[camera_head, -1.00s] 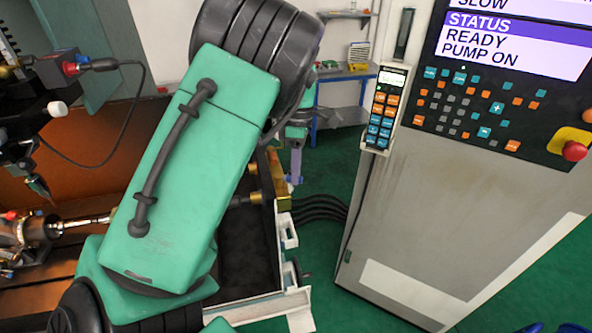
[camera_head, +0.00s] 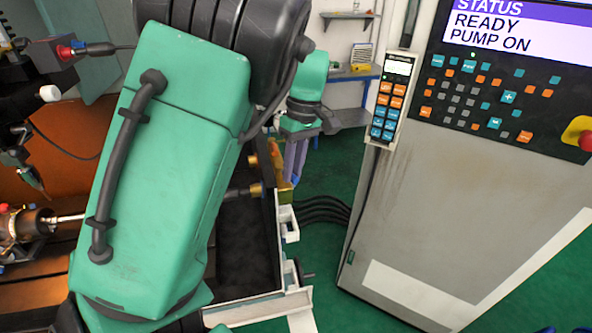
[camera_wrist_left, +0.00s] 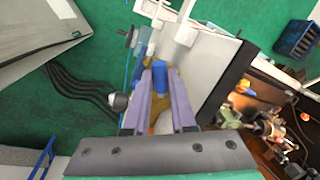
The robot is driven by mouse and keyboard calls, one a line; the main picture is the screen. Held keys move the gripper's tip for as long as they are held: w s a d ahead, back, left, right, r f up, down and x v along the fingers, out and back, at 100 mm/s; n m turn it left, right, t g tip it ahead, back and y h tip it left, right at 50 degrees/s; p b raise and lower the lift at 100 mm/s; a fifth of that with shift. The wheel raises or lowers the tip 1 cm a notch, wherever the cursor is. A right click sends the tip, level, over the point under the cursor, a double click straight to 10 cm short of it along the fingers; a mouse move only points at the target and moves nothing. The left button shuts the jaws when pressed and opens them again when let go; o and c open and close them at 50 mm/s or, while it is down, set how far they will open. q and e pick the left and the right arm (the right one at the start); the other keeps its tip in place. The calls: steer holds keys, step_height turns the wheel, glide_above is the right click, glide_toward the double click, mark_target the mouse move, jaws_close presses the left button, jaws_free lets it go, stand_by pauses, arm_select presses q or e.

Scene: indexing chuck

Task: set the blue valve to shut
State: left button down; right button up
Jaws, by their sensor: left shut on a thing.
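The blue valve (camera_wrist_left: 160,82) shows in the left wrist view as a blue handle between the purple fingers of my left gripper (camera_wrist_left: 161,72). The fingers are shut on it. Brass-coloured parts show around the handle, partly hidden by the fingers. In the head view my left gripper (camera_head: 288,176) points down at the brass fitting (camera_head: 278,164) on the machine's right edge. The blue handle cannot be made out there, so its exact angle is unclear. My right gripper is not in view.
A grey control cabinet (camera_head: 440,215) stands to the right, its screen reading READY and PUMP ON. A keypad pendant (camera_head: 389,100) hangs on its left edge. Black hoses (camera_head: 322,210) run between machine and cabinet. My left arm hides much of the machine.

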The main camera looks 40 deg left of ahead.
arm_select(q)
steer(key=m, duration=0.1)
steer(key=s+m, duration=0.1)
steer(key=m, duration=0.1)
steer(key=shift+a+y, duration=0.1)
steer(key=shift+y, duration=0.2)
steer(key=shift+s+m+b, duration=0.25)
steer(key=shift+m+b, duration=0.05)
steer(key=shift+m, duration=0.3)
steer(key=c, duration=0.8)
jaws_free()
steer(key=shift+o, duration=0.2)
